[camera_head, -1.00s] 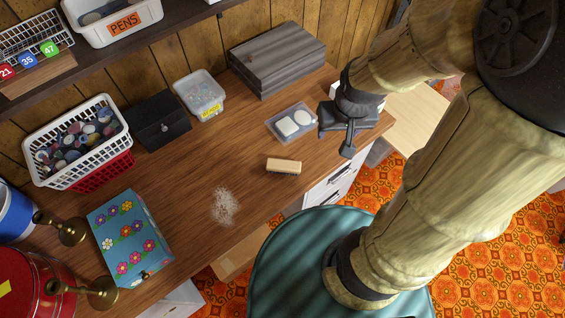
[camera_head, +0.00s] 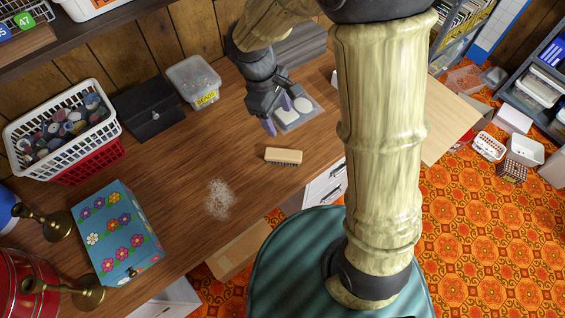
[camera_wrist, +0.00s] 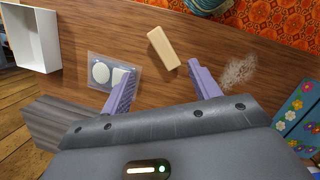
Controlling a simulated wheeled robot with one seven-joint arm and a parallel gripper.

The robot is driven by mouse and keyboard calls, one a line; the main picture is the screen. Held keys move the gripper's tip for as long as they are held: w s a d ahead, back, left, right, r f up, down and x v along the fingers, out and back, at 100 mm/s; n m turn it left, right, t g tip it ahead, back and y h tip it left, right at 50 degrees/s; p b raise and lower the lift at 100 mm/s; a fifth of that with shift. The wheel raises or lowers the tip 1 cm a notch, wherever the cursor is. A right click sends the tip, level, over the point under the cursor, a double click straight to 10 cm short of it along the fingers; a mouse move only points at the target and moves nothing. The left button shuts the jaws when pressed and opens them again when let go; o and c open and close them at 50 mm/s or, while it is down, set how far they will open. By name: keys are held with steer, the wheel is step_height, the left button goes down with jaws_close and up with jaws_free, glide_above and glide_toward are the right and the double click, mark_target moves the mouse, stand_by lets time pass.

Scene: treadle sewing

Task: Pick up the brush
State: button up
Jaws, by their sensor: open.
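The brush (camera_head: 283,156) lies on the wooden desk near its front edge, with a pale wooden back upward and dark bristles below. In the wrist view the brush (camera_wrist: 163,48) lies beyond my fingertips, between the lines of the two fingers. My gripper (camera_head: 270,118) is open and empty above the desk, behind and a little left of the brush, apart from it. In the wrist view my gripper's purple fingers (camera_wrist: 163,78) are spread wide.
A black box (camera_head: 150,110), a clear tub (camera_head: 193,82), a white basket (camera_head: 62,127) and a flowered box (camera_head: 116,232) stand further left.

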steer(key=a+f+n, duration=0.1)
steer(key=a+n+h, duration=0.1)
steer(key=a, duration=0.1)
steer(key=w+a+f+n+h+b, duration=0.1)
steer(key=a, duration=0.1)
steer(key=shift+a+f+n, duration=0.15)
steer(key=shift+f+n, duration=0.15)
steer(key=shift+n, duration=0.1)
steer(key=shift+s+f, duration=0.1)
steer(key=shift+f, duration=0.05)
steer(key=b, duration=0.1)
glide_toward(283, 154)
steer(key=x, duration=0.4)
steer(key=shift+s+f, duration=0.1)
steer(key=shift+f, duration=0.45)
steer(key=x, duration=0.4)
steer(key=shift+d+f, duration=0.1)
steer(key=shift+d, duration=0.2)
steer(key=shift+d+f, duration=0.15)
steer(key=shift+f, duration=0.25)
